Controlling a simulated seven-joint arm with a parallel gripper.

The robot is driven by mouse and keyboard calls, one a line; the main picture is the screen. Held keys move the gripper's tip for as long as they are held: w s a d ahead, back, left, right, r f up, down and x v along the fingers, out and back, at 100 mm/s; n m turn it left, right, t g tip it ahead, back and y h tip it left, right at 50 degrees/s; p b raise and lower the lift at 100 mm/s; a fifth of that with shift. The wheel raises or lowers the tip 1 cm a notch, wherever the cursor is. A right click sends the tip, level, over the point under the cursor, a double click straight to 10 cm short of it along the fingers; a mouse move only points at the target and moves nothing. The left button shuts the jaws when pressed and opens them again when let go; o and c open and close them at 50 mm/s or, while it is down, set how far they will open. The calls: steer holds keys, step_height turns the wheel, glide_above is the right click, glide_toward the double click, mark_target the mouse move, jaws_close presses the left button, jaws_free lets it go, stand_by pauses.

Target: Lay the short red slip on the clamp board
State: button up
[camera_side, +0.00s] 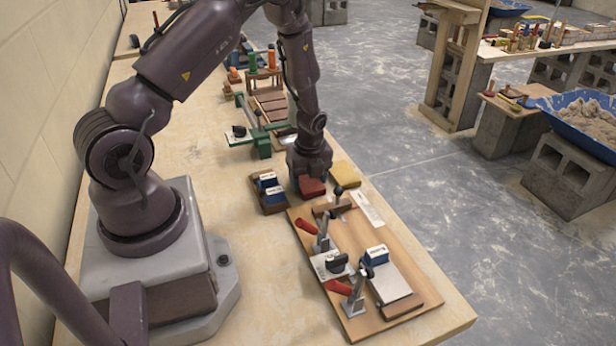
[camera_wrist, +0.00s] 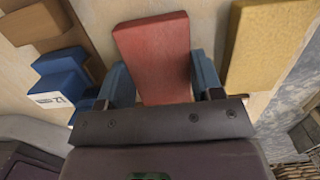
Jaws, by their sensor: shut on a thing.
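The red slip (camera_side: 312,187) is in my gripper (camera_side: 309,176), just beyond the far left corner of the clamp board (camera_side: 408,252). In the wrist view the red slip (camera_wrist: 153,52) lies between the blue fingertips of my gripper (camera_wrist: 164,85), which are shut on its sides. I cannot tell from these views whether the slip touches the surface below. The clamp board carries red-handled clamps (camera_side: 338,287), a blue-topped block (camera_side: 376,253) and a pale plate (camera_side: 393,284).
A yellow block (camera_side: 345,174) lies close to the right of the slip; it also shows in the wrist view (camera_wrist: 272,45). Blue blocks (camera_side: 268,182) in a dark holder stand close to the left. A green frame (camera_side: 262,142) and a brown rack stand farther back on the bench.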

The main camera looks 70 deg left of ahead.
steer(key=shift+f, duration=0.15)
steer(key=o, duration=1)
steer(key=shift+o, duration=0.2)
step_height(320, 180, up, 13)
steer(key=d, duration=0.1)
step_height(320, 180, up, 14)
steer(key=f+n+t, duration=0.1)
steer(key=n+t, duration=0.1)
steer(key=n, duration=0.5)
glide_above(312, 183)
steer(key=s+d, duration=0.2)
steer(key=d, duration=0.6)
steer(key=s+d+r+n+t+h, duration=0.1)
steer(key=s+d+r+n+t, duration=0.2)
steer(key=s+d+r+n, duration=0.5)
steer(key=s+n, duration=0.2)
steer(key=s, duration=0.1)
steer(key=shift+d+r, duration=0.25)
steer(key=shift+r, duration=0.1)
steer(key=shift+o, duration=0.4)
steer(key=shift+s+d+n+t, duration=0.15)
steer(key=shift+s+n+t, duration=0.15)
steer(key=shift+s+n, duration=0.2)
